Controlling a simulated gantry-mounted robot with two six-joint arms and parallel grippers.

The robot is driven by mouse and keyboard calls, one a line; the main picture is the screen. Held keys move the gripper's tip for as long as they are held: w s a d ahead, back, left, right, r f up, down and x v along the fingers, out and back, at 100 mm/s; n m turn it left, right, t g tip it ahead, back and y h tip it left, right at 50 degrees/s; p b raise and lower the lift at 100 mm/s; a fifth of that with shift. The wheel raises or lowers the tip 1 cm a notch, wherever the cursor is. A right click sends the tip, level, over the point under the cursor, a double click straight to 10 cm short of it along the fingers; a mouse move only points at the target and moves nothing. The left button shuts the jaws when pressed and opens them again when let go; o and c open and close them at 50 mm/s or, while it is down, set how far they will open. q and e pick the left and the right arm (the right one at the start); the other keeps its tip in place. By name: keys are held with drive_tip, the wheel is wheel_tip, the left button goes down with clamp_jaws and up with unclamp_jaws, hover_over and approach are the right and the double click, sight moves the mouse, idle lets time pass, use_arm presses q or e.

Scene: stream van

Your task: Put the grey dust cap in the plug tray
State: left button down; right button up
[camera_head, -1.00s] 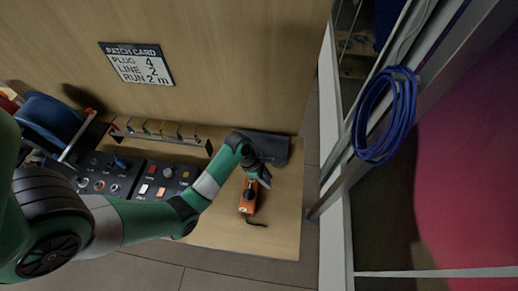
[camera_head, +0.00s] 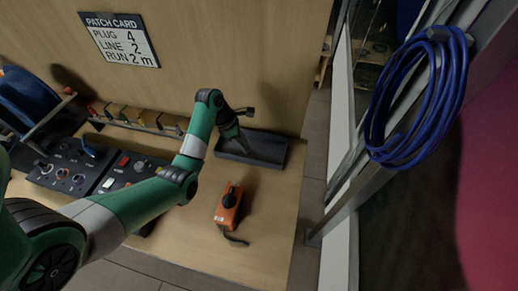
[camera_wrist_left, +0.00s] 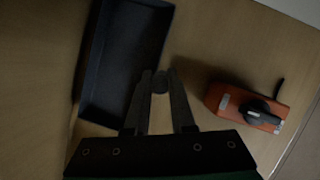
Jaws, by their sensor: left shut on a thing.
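The plug tray (camera_head: 270,150) is a dark, shallow rectangular tray at the back right of the wooden bench. It also shows at the upper left of the left wrist view (camera_wrist_left: 124,62). My left gripper (camera_head: 245,149) is over the left part of the tray in the head view. In the left wrist view its fingers (camera_wrist_left: 160,88) are shut on a small, dark, round piece, the grey dust cap (camera_wrist_left: 160,80). There the cap appears just beside the tray's right edge. How high it is held is hard to tell. My right gripper is not in view.
An orange box (camera_head: 229,206) with a black knob and short cable lies in front of the tray. Control panels (camera_head: 125,172), a rack of coloured plugs (camera_head: 140,120) and a blue cable reel (camera_head: 30,98) are to the left. Coiled blue cable (camera_head: 415,100) hangs at right.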

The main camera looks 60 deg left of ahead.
use_arm(q)
drive_tip(key=w+a+f+b, duration=0.1)
drive_tip(key=w+f+b, duration=0.1)
drive_tip(key=w+a+f+b, duration=0.1)
drive_tip(key=w+f+b, duration=0.1)
drive_tip(key=w+f, duration=0.1)
drive_tip(key=w+a+f+b, duration=0.1)
drive_tip(key=w+f+b, duration=0.1)
drive_tip(key=w+b, duration=0.1)
drive_tip(key=shift+w+a+f, duration=0.1)
drive_tip(key=shift+a+f, duration=0.25)
drive_tip(key=shift+w+a, duration=0.15)
drive_tip(key=shift+w, duration=0.05)
drive_tip(key=f+b, duration=0.3)
drive_tip(key=shift+w+a+f, duration=0.1)
drive_tip(key=shift+w+f, duration=0.15)
drive_tip(key=shift+f, duration=0.05)
drive_tip(key=shift+s+f, duration=0.1)
drive_tip(key=c, duration=0.6)
unclamp_jaws()
